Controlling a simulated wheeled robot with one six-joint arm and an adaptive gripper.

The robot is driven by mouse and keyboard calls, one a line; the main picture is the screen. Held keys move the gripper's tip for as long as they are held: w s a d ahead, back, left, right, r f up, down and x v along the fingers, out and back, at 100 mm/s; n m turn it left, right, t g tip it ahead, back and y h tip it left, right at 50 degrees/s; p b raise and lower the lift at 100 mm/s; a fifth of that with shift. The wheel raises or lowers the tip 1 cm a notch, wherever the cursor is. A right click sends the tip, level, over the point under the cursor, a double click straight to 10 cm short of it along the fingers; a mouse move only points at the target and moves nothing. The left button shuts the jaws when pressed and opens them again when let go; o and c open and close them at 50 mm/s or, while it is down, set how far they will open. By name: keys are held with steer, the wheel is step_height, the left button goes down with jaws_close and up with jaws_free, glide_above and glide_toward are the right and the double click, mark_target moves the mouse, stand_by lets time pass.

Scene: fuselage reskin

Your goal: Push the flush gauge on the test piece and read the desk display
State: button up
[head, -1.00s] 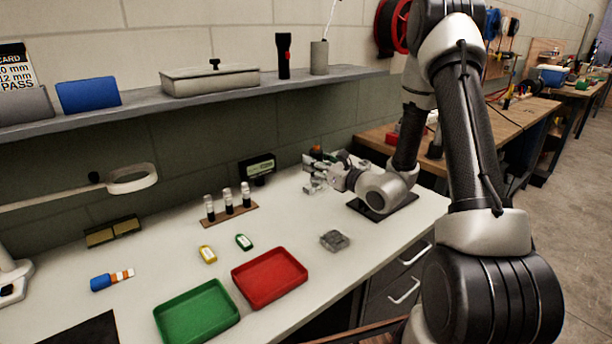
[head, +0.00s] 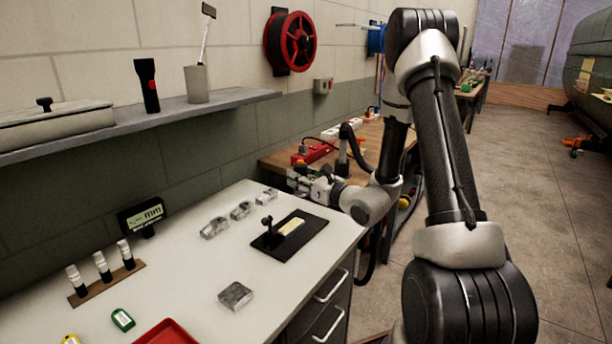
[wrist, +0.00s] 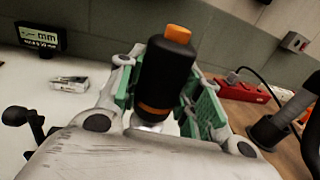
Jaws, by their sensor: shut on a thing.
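My gripper (wrist: 165,95) is shut on a black cylinder with an orange cap and orange band (wrist: 165,70), which looks like the flush gauge. The cylinder stands roughly upright between the green finger pads. In the head view my gripper (head: 308,182) is small, over the far right end of the white desk beside the wooden bench. The desk display (head: 141,214) stands against the wall; in the wrist view (wrist: 38,37) it shows dashes and "mm". A black plate (head: 312,228) carries a pale bar and a black knob. I cannot tell whether the bar is the test piece.
Several grey metal blocks (head: 214,228) lie behind the plate, and another (head: 235,295) nearer the front. A rack of small cylinders (head: 104,267) and a red tray (head: 166,335) are at left. A red power strip (wrist: 240,90) lies on the wooden bench.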

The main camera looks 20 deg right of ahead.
steer(key=shift+w+a+f+n+y, duration=0.15)
steer(key=shift+f+n+y, duration=0.05)
steer(key=shift+n+y, duration=0.2)
steer(key=shift+a+f+n+g+y, duration=0.4)
steer(key=shift+a+n+g+y, duration=0.2)
steer(key=shift+g+y, duration=0.25)
steer(key=shift+s+a+f+n+g+y, duration=0.3)
steer(key=shift+f+n+g+y, duration=0.2)
steer(key=shift+f, duration=0.75)
steer(key=shift+s+a+f+n+g+y, duration=0.2)
steer(key=shift+a+f+n+g+y, duration=0.35)
steer(key=shift+f, duration=0.65)
steer(key=shift+s+a+f+n+g+y, duration=0.3)
steer(key=shift+f+g+y, duration=0.25)
steer(key=shift+f, duration=0.7)
steer(key=shift+f, duration=0.6)
step_height(320, 180, up, 7)
